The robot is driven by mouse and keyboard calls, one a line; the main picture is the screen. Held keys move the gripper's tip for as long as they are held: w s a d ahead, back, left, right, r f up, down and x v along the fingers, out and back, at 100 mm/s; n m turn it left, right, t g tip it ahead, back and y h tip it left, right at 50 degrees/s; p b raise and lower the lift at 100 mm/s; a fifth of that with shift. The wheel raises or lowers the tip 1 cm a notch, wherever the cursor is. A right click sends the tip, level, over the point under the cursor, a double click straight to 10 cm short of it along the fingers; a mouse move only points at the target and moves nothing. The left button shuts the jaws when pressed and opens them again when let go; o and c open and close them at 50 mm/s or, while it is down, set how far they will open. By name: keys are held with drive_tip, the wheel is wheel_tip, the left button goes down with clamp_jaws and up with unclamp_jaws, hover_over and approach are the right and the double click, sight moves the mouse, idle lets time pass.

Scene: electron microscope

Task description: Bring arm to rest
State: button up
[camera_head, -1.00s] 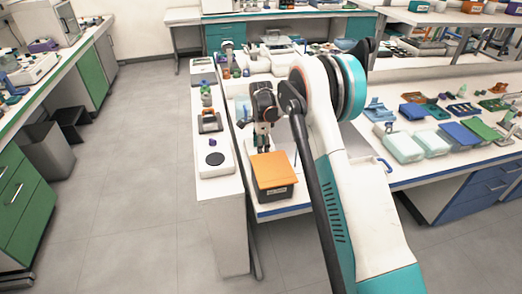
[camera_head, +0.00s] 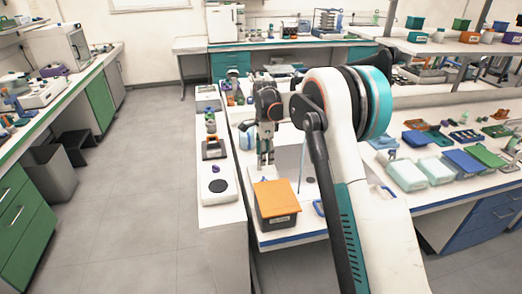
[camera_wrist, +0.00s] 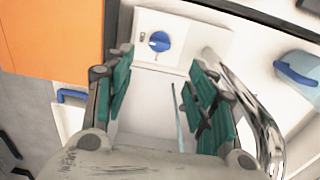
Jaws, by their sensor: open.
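My gripper (camera_head: 265,160) hangs pointing down above the white bench, behind the orange-lidded box, at the end of my white, black and teal arm. In the wrist view my gripper (camera_wrist: 160,98) has its two teal-padded fingers spread apart. Nothing is held between them. Beyond the fingers, a white panel with a blue knob (camera_wrist: 159,41) shows, and a thin teal rod (camera_wrist: 176,115) shows in the gap. I cannot tell whether the fingers touch anything.
The box with an orange lid (camera_head: 276,198) stands at the bench's front edge, near my gripper. A narrow white counter (camera_head: 219,219) holds a black disc at left. Pale containers (camera_head: 407,174) and coloured trays crowd the right bench. The floor (camera_head: 140,190) at left is clear.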

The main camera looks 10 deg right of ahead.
drive_tip(key=s+r+n+t, duration=0.3)
drive_tip(key=s+r+n, duration=0.5)
drive_tip(key=s+r, duration=1.05)
drive_tip(key=s+f+n+t, duration=0.2)
drive_tip(key=s+n, duration=0.3)
drive_tip(key=s, duration=0.7)
drive_tip(key=s+f+n+t, duration=0.2)
drive_tip(key=s+n, duration=0.3)
drive_tip(key=s, duration=0.7)
drive_tip(key=shift+s, duration=0.25)
